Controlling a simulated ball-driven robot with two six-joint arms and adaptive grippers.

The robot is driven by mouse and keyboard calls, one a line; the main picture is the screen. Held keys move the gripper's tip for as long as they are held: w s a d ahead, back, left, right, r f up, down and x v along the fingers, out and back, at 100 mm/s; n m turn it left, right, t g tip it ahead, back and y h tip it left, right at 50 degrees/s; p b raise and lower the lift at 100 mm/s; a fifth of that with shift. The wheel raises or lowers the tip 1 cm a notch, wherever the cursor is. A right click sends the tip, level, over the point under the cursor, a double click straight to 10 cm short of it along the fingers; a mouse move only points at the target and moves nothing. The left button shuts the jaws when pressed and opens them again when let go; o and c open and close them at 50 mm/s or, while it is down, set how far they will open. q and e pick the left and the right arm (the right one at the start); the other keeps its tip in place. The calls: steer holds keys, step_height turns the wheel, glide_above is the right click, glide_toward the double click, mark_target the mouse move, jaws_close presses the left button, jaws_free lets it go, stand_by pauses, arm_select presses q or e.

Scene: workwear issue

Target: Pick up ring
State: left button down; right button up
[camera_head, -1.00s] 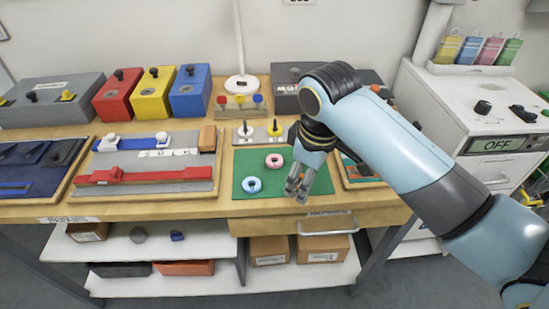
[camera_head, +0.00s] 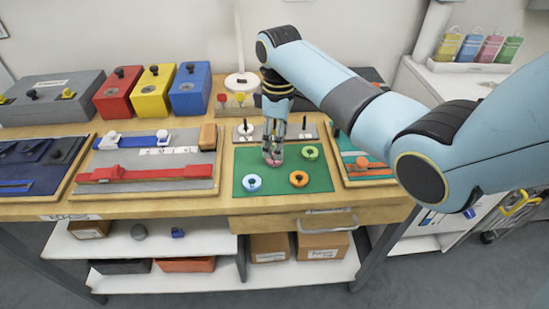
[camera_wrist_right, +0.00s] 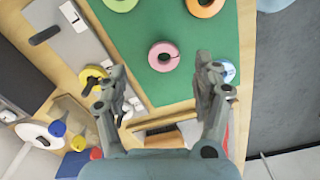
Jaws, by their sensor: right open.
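A pink ring lies on a green mat (camera_head: 243,165). It shows whole in the right wrist view (camera_wrist_right: 153,57), just beyond and between the open fingertips. In the head view the ring (camera_head: 274,163) is partly covered by my right gripper (camera_head: 273,153), which points down over it. The fingers (camera_wrist_right: 162,64) are spread and hold nothing. A blue ring (camera_head: 252,183), an orange ring (camera_head: 299,179) and a green ring (camera_head: 310,152) lie apart on the same mat. My left gripper is not in view.
A grey plate with pegs (camera_head: 240,139) stands behind the mat. A tray with a red tool (camera_head: 140,174) lies to the left and another tray (camera_head: 365,180) to the right. The mat's front edge is clear.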

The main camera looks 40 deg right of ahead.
steer(key=f, duration=0.4)
steer(key=shift+s+a+f, duration=0.15)
steer(key=shift+a+f, duration=0.05)
steer(key=shift+f, duration=0.1)
steer(key=shift+c, duration=0.4)
steer(key=c, duration=0.7)
